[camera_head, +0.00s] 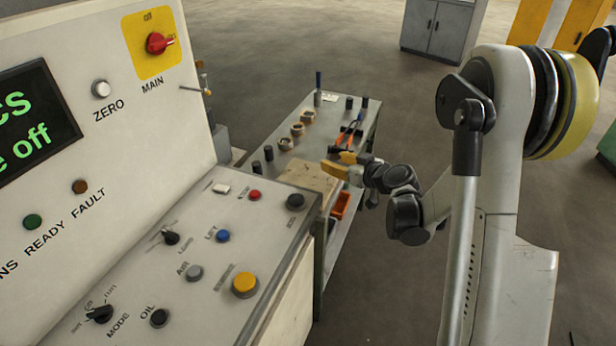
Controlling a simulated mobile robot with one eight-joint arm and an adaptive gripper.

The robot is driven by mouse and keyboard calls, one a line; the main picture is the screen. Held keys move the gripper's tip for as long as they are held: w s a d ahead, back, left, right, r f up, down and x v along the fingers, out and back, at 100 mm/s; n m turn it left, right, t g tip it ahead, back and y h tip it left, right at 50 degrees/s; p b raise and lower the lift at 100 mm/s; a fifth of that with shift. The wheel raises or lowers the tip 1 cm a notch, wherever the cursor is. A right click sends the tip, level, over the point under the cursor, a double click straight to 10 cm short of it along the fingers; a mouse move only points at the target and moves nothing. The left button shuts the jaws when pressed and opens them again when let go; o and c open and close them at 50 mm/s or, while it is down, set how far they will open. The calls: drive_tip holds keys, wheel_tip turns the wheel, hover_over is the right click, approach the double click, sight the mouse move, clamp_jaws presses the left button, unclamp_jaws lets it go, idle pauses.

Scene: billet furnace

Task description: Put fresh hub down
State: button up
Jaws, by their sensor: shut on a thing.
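My gripper (338,163), with yellow fingertips, is over the right part of the bench, by a tan board (306,176). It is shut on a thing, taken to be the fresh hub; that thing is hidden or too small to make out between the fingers. Several tan ring-shaped hubs stand in a row on the grey bench (325,112), such as a far one (308,116), a middle one (298,129) and a near one (286,144). I cannot tell whether the gripper or its load touches the board.
Dark cylinders (268,152) stand at the bench's left edge, and more (364,102) at its far end. An orange-handled tool (347,132) lies beyond my gripper. An orange bin (341,205) is on the lower shelf. A control console (190,250) fills the left foreground.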

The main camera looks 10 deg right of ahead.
drive_tip(key=b, duration=0.4)
hover_over(307, 180)
wheel_tip(307, 180, down, 7)
drive_tip(key=shift+w+r, duration=0.1)
drive_tip(key=shift+r, duration=0.05)
wheel_tip(307, 180, down, 4)
drive_tip(key=shift+f+b, duration=0.1)
drive_tip(key=shift+b, duration=1.05)
drive_tip(key=shift+r, duration=0.2)
drive_tip(key=shift+f, duration=0.1)
drive_tip(key=o, duration=1.4)
drive_tip(key=shift+f, duration=0.1)
drive_tip(key=shift+c, duration=0.2)
